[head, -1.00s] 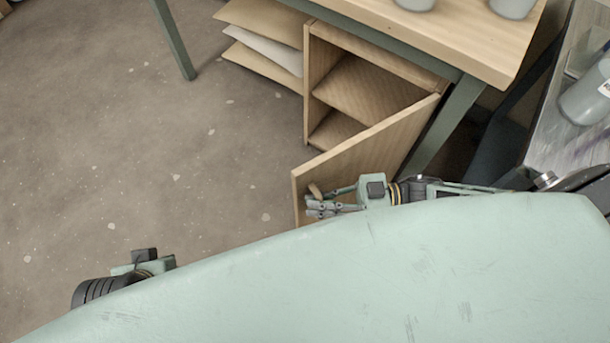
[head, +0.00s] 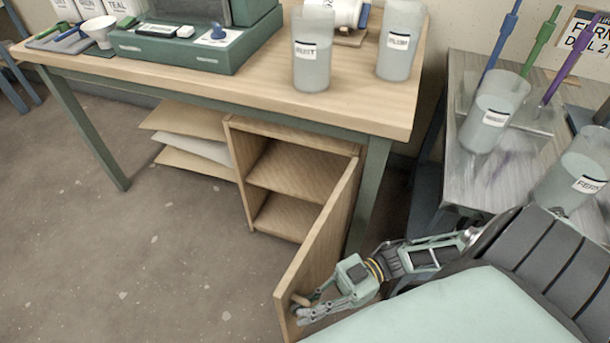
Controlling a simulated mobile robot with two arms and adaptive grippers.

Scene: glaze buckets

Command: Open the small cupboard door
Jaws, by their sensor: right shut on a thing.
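The small wooden cupboard (head: 238,165) stands on the floor under the table. Its door (head: 322,240) is swung well open to the right side and points toward me, so the empty inside with one shelf (head: 285,172) shows. My right gripper (head: 300,308) is at the door's free edge, shut on the round wooden knob (head: 298,300) on the door's outer face. The fingers partly hide the knob. My left gripper is out of view.
The table (head: 250,95) above holds a green device (head: 180,45), a cup and labelled containers. A table leg (head: 368,195) stands just behind the door. A grey bench (head: 460,165) with glaze buckets is at the right.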

